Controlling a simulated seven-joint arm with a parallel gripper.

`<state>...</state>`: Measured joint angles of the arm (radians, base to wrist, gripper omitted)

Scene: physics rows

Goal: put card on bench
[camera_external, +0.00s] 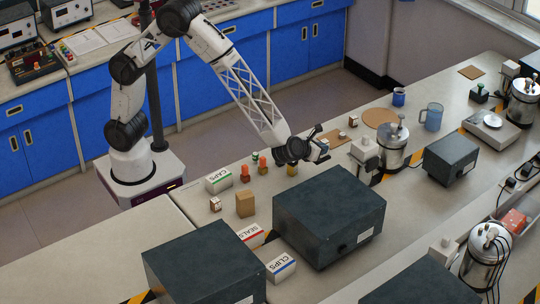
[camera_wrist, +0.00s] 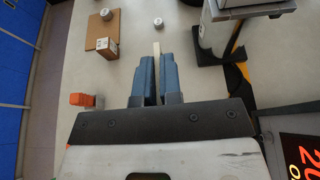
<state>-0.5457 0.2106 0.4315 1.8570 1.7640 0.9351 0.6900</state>
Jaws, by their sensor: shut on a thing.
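My gripper (camera_wrist: 155,80) points down the wrist view with its two blue fingers close together. A thin cream strip (camera_wrist: 156,48) shows between the fingertips and sticks out past them; it looks like the card seen edge-on. The gripper is shut on it. In the external view my gripper (camera_external: 322,150) is over the bench, beyond the large dark box; the card cannot be made out there. The pale grey bench (camera_external: 425,185) runs from the front left to the back right. The card's height above the bench is hard to judge.
A brown board (camera_wrist: 92,28) with a small carton (camera_wrist: 105,48) lies ahead and left of the fingers. An orange piece (camera_wrist: 80,99) is at left. A large dark box (camera_external: 325,215) and a metal canister (camera_external: 394,146) stand near my gripper. Bare bench lies around the fingertips.

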